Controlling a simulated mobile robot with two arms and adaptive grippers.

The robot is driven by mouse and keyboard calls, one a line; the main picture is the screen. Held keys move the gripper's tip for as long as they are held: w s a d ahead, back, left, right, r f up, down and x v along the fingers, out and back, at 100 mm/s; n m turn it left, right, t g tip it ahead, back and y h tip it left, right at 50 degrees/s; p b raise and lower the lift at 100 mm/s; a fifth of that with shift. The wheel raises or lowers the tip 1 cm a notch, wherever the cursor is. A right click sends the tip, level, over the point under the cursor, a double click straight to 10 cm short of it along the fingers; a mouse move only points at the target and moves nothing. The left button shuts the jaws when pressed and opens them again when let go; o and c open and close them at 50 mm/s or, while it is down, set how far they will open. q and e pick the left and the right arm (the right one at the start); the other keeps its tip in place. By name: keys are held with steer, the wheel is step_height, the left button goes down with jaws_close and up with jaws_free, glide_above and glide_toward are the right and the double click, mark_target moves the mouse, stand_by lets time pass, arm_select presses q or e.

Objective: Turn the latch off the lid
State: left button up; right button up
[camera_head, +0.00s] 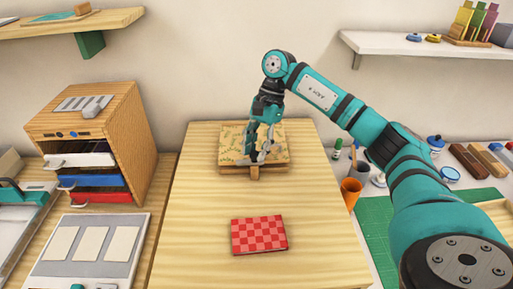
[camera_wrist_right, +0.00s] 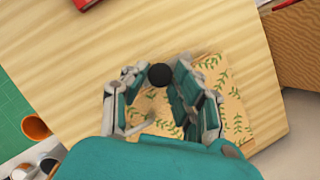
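A flat box with a leaf-patterned lid (camera_head: 282,146) sits at the back of the wooden table, and the lid (camera_wrist_right: 235,118) also shows in the right wrist view. A small plain wooden piece (camera_head: 254,173) sticks out at the middle of the box's front edge; it may be the latch. My right gripper (camera_head: 258,158) is over the lid near that edge, pointing down. In the right wrist view its fingers are apart, with a round black part (camera_wrist_right: 158,75) between the tips. I cannot tell what this part is or whether the fingers touch it. My left gripper is not in view.
A red checked pad (camera_head: 259,235) lies on the table in front of the box. A wooden drawer cabinet (camera_head: 125,125) stands at the left. An orange cup (camera_head: 351,190) and a green mat (camera_head: 375,222) are at the right. The table between box and pad is clear.

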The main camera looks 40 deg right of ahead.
steer(key=o, duration=0.4)
steer(key=shift+o, duration=0.3)
steer(key=v, duration=1.2)
